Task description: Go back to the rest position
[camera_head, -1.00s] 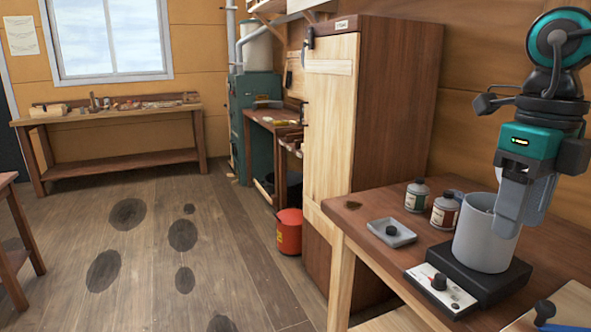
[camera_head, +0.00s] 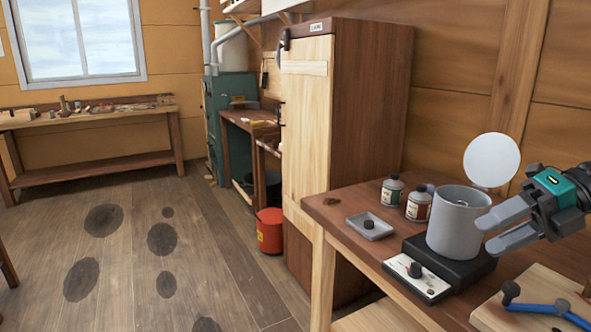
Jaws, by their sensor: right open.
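My right gripper (camera_head: 490,234) comes in from the right edge with its two grey fingers pointing left. The fingers are apart with nothing between them. Their tips overlap the right side of a grey cylindrical pot (camera_head: 452,232) in the picture; I cannot tell whether they touch it. The pot stands upright on a black hotplate base (camera_head: 462,268) with a white control panel and black knob. My left gripper is not in view.
The wooden bench (camera_head: 350,212) holds two small bottles (camera_head: 392,190) and a grey tray (camera_head: 369,227). A blue-handled tool (camera_head: 548,309) lies on a board at the lower right. A tall cabinet (camera_head: 370,110) stands left of the bench.

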